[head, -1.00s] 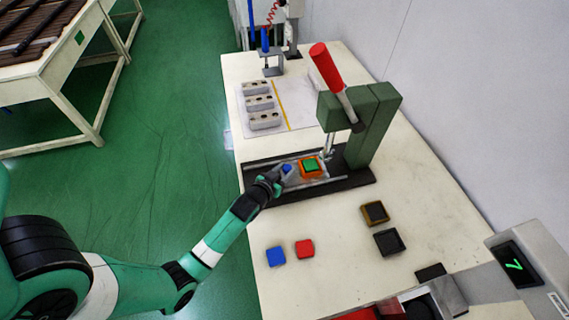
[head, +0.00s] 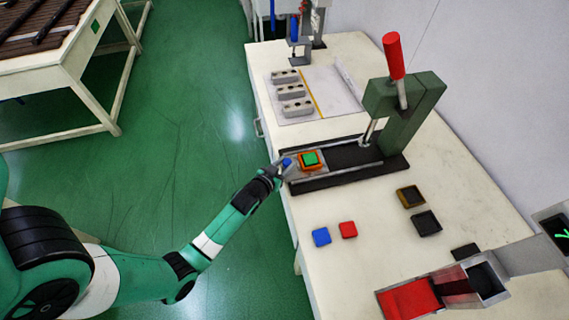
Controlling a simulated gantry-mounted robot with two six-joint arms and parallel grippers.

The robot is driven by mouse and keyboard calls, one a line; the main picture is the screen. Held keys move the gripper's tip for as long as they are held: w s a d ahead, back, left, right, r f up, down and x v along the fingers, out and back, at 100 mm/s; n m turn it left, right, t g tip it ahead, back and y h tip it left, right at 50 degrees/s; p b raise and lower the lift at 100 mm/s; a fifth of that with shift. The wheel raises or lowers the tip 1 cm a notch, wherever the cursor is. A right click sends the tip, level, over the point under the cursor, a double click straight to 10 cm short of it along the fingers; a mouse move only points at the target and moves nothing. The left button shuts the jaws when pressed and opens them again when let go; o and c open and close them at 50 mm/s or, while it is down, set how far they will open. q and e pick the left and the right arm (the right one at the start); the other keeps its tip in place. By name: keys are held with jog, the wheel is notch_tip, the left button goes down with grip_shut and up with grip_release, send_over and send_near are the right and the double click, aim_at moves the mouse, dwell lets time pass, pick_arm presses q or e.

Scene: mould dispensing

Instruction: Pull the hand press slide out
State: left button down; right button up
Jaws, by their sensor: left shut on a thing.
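The hand press (head: 405,115) is a green frame with a raised red lever (head: 393,56), standing on a dark base rail (head: 345,154). Its grey slide (head: 323,169) is at the left end of the rail, out from under the press. An orange mould with a green block (head: 310,159) sits on the slide. The blue slide knob (head: 287,162) is at the slide's left end. My left gripper (head: 279,168) is shut on this knob; the fingertips are small and partly hidden. My right gripper is not in view.
Blue (head: 321,236) and red (head: 348,229) blocks lie in front of the press, with dark square moulds (head: 411,196) to their right. Grey metal blocks (head: 291,91) rest on a white sheet behind. A red-ended dispenser (head: 411,299) is at the front right.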

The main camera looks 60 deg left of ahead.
pick_arm(q)
jog(key=shift+r, duration=0.1)
jog(key=c, duration=0.8)
grip_release()
jog(key=o, duration=0.3)
jog(key=shift+s+a, duration=0.1)
jog(key=shift+s, duration=0.2)
jog(key=shift+o, duration=0.2)
jog(key=shift+w, duration=0.1)
jog(key=p+v, duration=0.3)
jog(key=v, duration=0.8)
jog(key=shift+s, duration=0.25)
